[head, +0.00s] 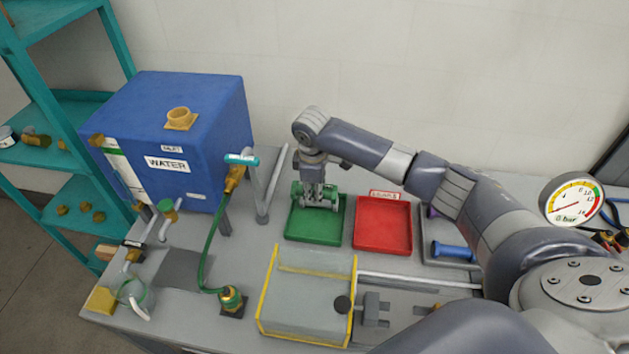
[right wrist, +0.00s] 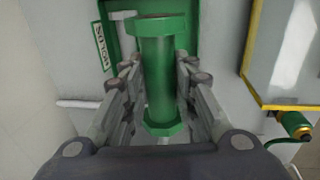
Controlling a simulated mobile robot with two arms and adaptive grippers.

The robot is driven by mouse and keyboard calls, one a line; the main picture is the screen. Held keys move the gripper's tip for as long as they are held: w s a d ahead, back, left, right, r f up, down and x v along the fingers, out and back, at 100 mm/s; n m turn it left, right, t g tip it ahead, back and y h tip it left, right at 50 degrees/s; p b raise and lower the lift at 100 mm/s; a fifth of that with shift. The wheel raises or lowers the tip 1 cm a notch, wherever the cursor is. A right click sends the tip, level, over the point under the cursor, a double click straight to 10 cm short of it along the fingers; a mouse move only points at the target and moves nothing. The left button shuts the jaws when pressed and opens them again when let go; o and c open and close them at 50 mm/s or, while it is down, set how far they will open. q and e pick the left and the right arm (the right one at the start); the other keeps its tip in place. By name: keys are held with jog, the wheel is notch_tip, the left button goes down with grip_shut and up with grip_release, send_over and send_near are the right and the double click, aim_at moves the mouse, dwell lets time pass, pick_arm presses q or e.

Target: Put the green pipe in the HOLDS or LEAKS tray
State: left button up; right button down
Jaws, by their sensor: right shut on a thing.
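The green pipe (right wrist: 158,75), with a flange at each end, lies between the fingers of my right gripper (head: 319,202), which is shut on it. In the head view the pipe (head: 298,193) is level, at the back part of the green tray (head: 315,237). I cannot tell whether it touches the tray floor. The green tray carries a HOLDS label (right wrist: 103,47) in the right wrist view. The red tray (head: 383,235), with a LEAKS label (head: 384,195), stands to its right and is empty. My left gripper is not in view.
A blue WATER tank (head: 175,130) stands at the left, with a green hose (head: 207,255) in front. A yellow-edged clear box (head: 305,300) stands in front of the trays. A grey tray with a blue pipe (head: 453,251) is at the right, partly behind my arm. A gauge (head: 571,201) is farther right.

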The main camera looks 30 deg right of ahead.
notch_tip(320, 180, down, 3)
jog(key=shift+w+d+r+b, duration=0.1)
jog(key=shift+r+b, duration=0.05)
jog(key=shift+b, duration=0.5)
notch_tip(320, 180, down, 6)
jog(key=b, duration=0.6)
jog(key=shift+f+b, duration=0.2)
jog(key=shift+b, duration=0.15)
jog(key=shift+f+b, duration=1.05)
jog(key=shift+f, duration=1.55)
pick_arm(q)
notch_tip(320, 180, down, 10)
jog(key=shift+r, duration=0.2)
pick_arm(e)
jog(key=shift+f, duration=0.3)
jog(key=c, duration=1.2)
grip_release()
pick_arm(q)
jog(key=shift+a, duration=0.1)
